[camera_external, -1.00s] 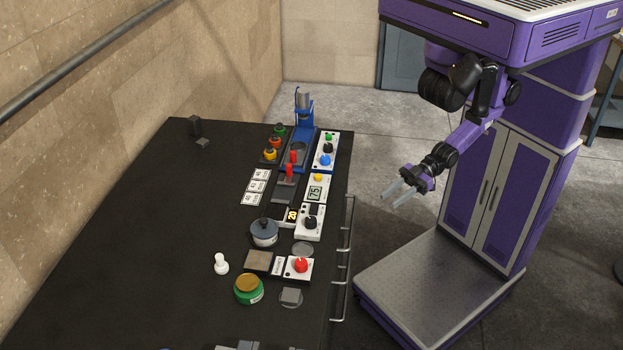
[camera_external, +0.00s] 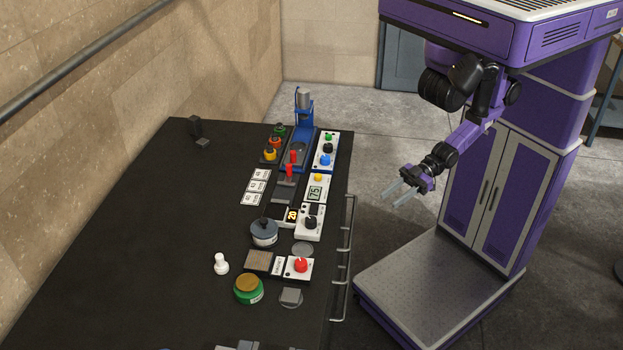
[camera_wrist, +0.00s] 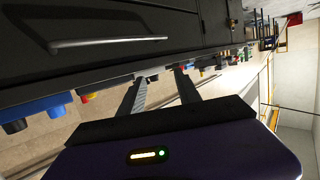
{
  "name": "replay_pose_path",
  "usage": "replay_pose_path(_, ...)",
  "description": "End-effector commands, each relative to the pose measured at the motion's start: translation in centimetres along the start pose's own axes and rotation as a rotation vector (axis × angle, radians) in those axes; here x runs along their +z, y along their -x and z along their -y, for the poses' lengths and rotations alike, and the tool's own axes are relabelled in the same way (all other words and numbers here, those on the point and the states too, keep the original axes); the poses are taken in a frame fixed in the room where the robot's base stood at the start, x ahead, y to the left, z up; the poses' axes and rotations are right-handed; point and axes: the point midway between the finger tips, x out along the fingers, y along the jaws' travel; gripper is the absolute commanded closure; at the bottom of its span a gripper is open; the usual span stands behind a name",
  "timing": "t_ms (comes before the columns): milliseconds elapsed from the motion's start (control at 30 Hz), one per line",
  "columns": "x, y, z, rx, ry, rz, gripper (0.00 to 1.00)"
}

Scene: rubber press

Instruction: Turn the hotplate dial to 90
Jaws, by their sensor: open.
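A white control box (camera_external: 305,236) with a black dial (camera_external: 311,222) stands near the table's right edge. Beside it, a small display (camera_external: 292,215) reads 20 in yellow. This looks like the hotplate control, but its label is too small to read. A grey lidded pot (camera_external: 264,234) stands just left of it. My gripper (camera_external: 392,196) is open and empty, off the table's right side and well apart from the dial. In the wrist view my gripper's two fingers (camera_wrist: 160,80) are spread with nothing between them. I cannot single out the dial there.
A white unit with a 75 display (camera_external: 315,193) is behind the dial box. A red knob (camera_external: 301,265) is in front. Metal handles (camera_external: 347,240) stick out along the table's right edge. A blue press (camera_external: 302,115) stands at the back. The table's left side is mostly clear.

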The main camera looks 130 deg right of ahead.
Motion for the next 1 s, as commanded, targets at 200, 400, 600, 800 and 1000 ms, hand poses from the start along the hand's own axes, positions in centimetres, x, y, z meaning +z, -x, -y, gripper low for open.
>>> replay_pose_path(200,-2.0,-2.1,-0.8,0.052,-0.02,-0.079,0.47)
replay_pose_path(400,-7.8,-7.5,-0.8,0.103,-0.098,-0.288,0.47)
replay_pose_path(600,-13.7,-12.6,-0.7,0.112,-0.204,-0.47,0.47)
replay_pose_path(800,-19.8,-17.4,-0.3,0.074,-0.272,-0.6,0.47)
replay_pose_path(1000,-26.4,-21.6,0.7,-0.004,-0.276,-0.693,0.47)
